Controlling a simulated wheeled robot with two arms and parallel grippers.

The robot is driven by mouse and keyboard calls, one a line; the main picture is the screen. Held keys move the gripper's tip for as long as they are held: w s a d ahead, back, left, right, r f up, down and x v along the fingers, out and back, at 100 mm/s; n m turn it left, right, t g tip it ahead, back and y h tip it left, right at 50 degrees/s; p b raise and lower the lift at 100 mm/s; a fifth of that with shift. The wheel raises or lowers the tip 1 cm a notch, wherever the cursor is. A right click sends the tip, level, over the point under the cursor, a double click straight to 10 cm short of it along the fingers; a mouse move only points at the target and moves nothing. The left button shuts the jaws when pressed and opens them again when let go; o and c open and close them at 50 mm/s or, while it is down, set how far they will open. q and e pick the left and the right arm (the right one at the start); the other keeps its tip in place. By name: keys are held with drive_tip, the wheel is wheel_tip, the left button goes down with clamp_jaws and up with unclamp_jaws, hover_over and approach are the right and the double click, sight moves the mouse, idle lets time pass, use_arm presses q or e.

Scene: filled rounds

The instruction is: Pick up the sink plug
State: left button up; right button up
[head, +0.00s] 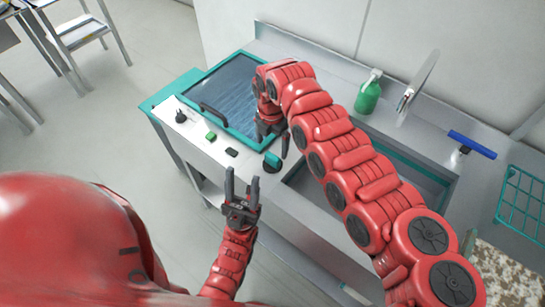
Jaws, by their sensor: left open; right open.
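No object can be named the sink plug with certainty. A small teal rounded piece (272,162) with a dark lower part sits at the counter's front edge. A flat black piece (232,152) and a small green block (211,136) lie to its left. My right gripper (273,148) is open, pointing down just above and behind the teal piece; I cannot tell if they touch. My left gripper (242,174) is open and empty, pointing up in front of the counter's edge. My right arm hides part of the sink basin (310,188).
A teal-framed dark panel (232,85) with a black handle is at the counter's left, with a black knob (181,116) in front. A green soap bottle (368,95), a tap (417,80), a blue-headed tool (472,144) and a teal rack (520,195) stand behind and right.

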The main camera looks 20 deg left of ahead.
sight(273, 156)
drive_tip(key=shift+s+f+p, duration=0.1)
drive_tip(key=shift+f+p, duration=0.35)
drive_tip(key=shift+s+d+f+p, duration=0.1)
drive_tip(key=shift+s+f+p, duration=0.1)
drive_tip(key=shift+f+p, duration=0.4)
drive_tip(key=shift+s+d+f+p, duration=0.1)
drive_tip(key=shift+s+f+p, duration=0.1)
drive_tip(key=shift+f+p, duration=0.35)
wheel_tip(273, 156, down, 2)
drive_tip(key=shift+w+f, duration=0.15)
drive_tip(key=shift+f, duration=0.15)
drive_tip(key=shift+c, duration=0.3)
drive_tip(key=c, duration=1.4)
